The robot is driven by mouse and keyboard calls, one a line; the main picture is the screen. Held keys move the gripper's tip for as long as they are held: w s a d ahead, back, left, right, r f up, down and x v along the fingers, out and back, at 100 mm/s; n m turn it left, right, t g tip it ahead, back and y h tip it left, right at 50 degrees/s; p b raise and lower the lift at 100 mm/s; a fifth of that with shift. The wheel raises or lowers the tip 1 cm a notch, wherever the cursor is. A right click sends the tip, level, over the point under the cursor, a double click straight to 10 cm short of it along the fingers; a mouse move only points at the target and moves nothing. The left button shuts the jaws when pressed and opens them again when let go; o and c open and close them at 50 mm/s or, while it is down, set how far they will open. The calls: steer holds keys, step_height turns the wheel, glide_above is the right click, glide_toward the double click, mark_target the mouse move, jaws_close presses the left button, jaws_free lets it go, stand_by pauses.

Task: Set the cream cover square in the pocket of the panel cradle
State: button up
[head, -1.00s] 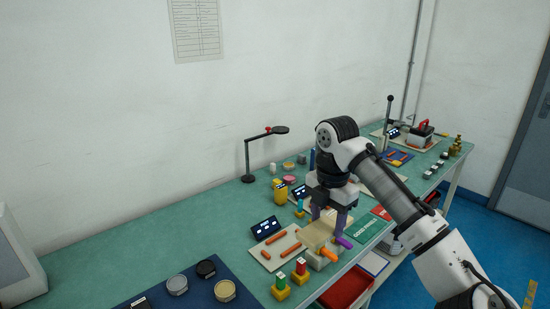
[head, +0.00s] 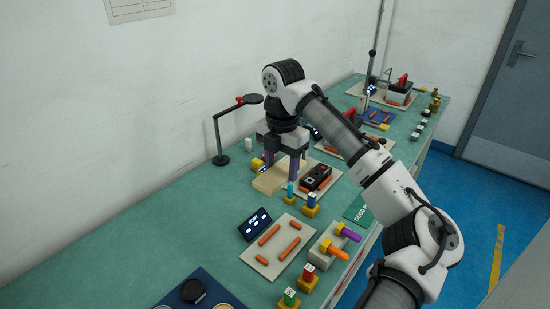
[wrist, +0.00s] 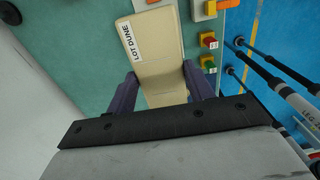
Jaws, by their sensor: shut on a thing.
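The cream cover (head: 268,183) is a flat pale slab, and in the wrist view the cover (wrist: 160,62) carries a "LOT DUNE" label. My gripper (head: 282,172) is shut on it, with one dark finger on each side, and the wrist view shows my gripper (wrist: 163,92) too. The cover is at the back of the bench, left of a black device; its height above the bench is hard to tell. A cream board (head: 279,247) with several orange bars lies empty in front. No panel cradle is clearly identifiable, and no pocket is plainly visible.
The black device (head: 317,177) sits on another board right of the cover. A dark display (head: 255,224), a grey block (head: 328,246) with orange and purple handles, and yellow-based coloured pieces (head: 308,279) stand nearer. A black lamp (head: 217,135) rises behind.

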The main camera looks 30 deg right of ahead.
steer(key=shift+s+f+b, duration=0.15)
steer(key=shift+f+b, duration=0.45)
steer(key=shift+f, duration=0.15)
steer(key=b, duration=2.1)
glide_above(281, 243)
step_height(281, 243, down, 22)
steer(key=shift+r, duration=0.15)
steer(key=shift+f, duration=1.05)
steer(key=shift+f, duration=0.15)
